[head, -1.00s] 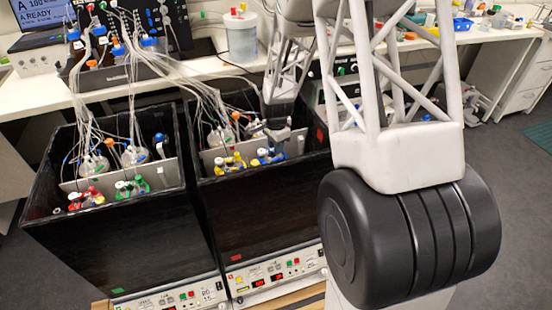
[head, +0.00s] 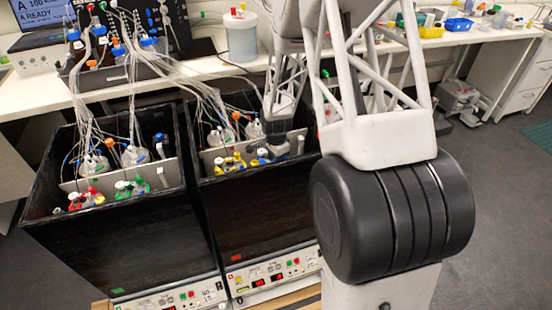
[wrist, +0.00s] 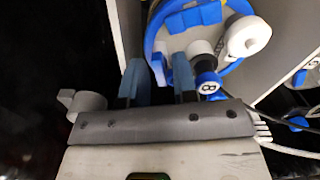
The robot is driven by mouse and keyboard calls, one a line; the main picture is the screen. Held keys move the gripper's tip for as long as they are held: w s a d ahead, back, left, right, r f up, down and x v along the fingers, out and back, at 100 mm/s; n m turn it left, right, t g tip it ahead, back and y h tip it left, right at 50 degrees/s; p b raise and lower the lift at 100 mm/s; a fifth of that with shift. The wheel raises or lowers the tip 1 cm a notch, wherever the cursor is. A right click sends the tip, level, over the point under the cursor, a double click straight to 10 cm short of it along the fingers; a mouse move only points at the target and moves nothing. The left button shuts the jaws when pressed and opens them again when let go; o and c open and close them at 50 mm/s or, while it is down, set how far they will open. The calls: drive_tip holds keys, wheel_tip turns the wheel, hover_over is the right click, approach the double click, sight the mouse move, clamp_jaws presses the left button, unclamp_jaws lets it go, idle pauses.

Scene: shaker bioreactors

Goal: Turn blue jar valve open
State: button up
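The blue jar valve group (head: 254,162) is in the right black box in the head view, mostly hidden behind my gripper (head: 272,153). In the wrist view the jar lid has a blue ring (wrist: 238,62), a blue knob (wrist: 207,83) and a white round fitting (wrist: 245,37). My gripper (wrist: 158,82) reaches the lid's lower left edge with its two fingers apart. A small blue and white piece (wrist: 158,66) shows between the fingertips. I cannot tell whether either finger touches it.
Yellow valves (head: 233,163) sit just left of my gripper. The left black box (head: 130,240) holds red (head: 90,195) and green valves (head: 130,187). Tubes (head: 205,95) run from the bench into both boxes. A grey panel (head: 207,158) stands behind the valves.

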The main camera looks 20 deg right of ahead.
clamp_jaws()
drive_tip(key=n, duration=0.3)
drive_tip(key=shift+n, duration=2.2)
unclamp_jaws()
